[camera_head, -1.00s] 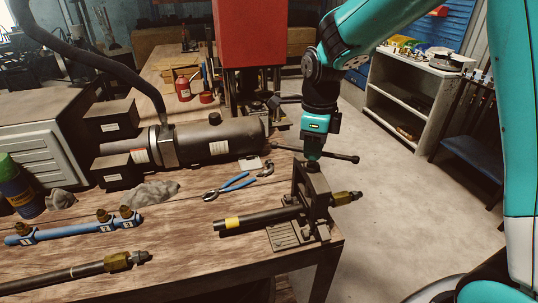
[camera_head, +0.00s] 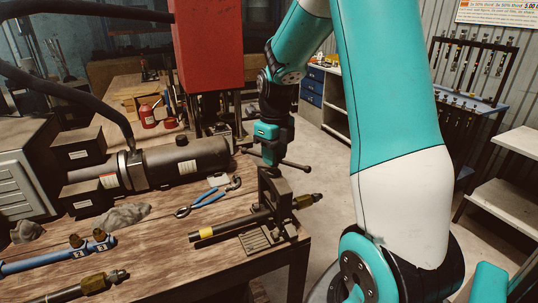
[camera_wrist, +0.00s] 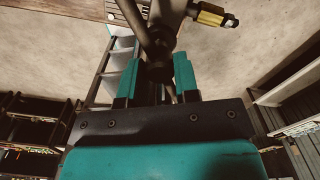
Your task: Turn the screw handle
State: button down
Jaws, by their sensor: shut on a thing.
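The screw handle is a thin dark bar with knobbed ends (camera_head: 294,165) on top of the upright black crimper frame (camera_head: 271,192). My gripper (camera_head: 270,160) points down at the handle's middle from above. In the wrist view, the two teal fingers of my gripper (camera_wrist: 156,72) close around the dark hub of the screw handle (camera_wrist: 150,38), and the bar runs diagonally up left from it. The fingers partly hide the hub. A black hose with a yellow band (camera_head: 228,228) lies through the frame, and its brass fitting (camera_head: 306,201) sticks out on the right.
The frame stands near the right corner of the wooden table (camera_head: 150,262). A red machine (camera_head: 208,45) stands behind. Open floor is to the right.

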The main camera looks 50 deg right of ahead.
dwell(0.8)
jog(key=c, duration=0.9)
grip_release()
jog(key=shift+o, duration=0.2)
notch_tip(320, 180, up, 17)
jog(key=b, duration=0.2)
jog(key=shift+r, duration=0.2)
jog(key=shift+c, duration=0.5)
